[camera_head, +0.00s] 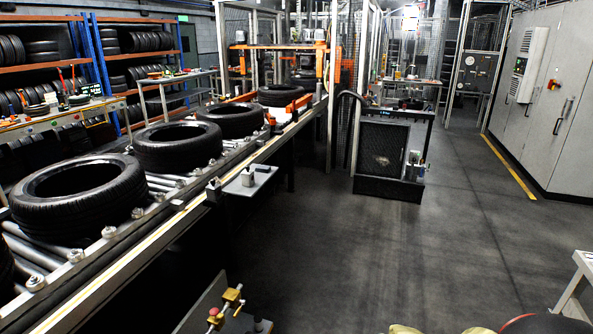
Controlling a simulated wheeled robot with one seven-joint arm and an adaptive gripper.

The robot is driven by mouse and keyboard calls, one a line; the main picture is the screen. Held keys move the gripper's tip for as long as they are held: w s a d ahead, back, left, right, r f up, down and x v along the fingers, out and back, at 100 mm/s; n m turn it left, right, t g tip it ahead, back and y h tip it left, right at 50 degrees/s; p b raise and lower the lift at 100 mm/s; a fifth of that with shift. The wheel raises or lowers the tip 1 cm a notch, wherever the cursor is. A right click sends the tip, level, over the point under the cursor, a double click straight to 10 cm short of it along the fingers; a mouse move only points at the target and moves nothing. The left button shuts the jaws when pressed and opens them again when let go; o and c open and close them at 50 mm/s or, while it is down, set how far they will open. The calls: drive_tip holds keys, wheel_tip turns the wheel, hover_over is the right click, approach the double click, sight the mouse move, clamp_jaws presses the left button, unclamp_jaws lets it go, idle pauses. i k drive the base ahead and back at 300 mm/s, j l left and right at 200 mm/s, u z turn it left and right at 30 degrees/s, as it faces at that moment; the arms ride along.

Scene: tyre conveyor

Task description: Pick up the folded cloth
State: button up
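I cannot make out a folded cloth for certain in the head view. A small grey shelf (262,183) juts from the side of the conveyor, with a small pale object (247,178) on it, too small to identify. My gripper is not in view.
Tyres (78,192) lie flat along the roller conveyor (150,260) at left. Yellow and red fittings (226,306) stand low in front. A dark mesh-sided stand (383,150) is mid-view, grey cabinets (548,95) at right, a pale table corner (580,275) lower right. The central floor is clear.

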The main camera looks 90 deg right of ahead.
sight(262, 168)
drive_tip(key=z, duration=2.8)
drive_tip(key=i+l, duration=0.25)
drive_tip(key=l, duration=0.15)
drive_tip(key=i+l, duration=0.3)
drive_tip(key=i+l+u, duration=0.1)
drive_tip(key=i+l, duration=0.15)
drive_tip(key=l, duration=0.25)
drive_tip(key=i+l, duration=0.25)
drive_tip(key=l, duration=0.15)
drive_tip(key=i+l, duration=0.2)
drive_tip(key=i, duration=0.25)
drive_tip(key=i+l+u, duration=0.1)
drive_tip(key=i, duration=0.4)
drive_tip(key=i+l, duration=0.3)
drive_tip(key=i, duration=0.15)
drive_tip(key=i+l+u, duration=0.1)
drive_tip(key=i+l, duration=0.15)
drive_tip(key=i, duration=0.2)
drive_tip(key=i+j, duration=0.25)
drive_tip(key=i, duration=0.2)
drive_tip(key=i+j, duration=0.25)
drive_tip(key=i, duration=0.2)
drive_tip(key=i+j+u, duration=0.1)
drive_tip(key=i+j, duration=0.2)
drive_tip(key=i, duration=0.15)
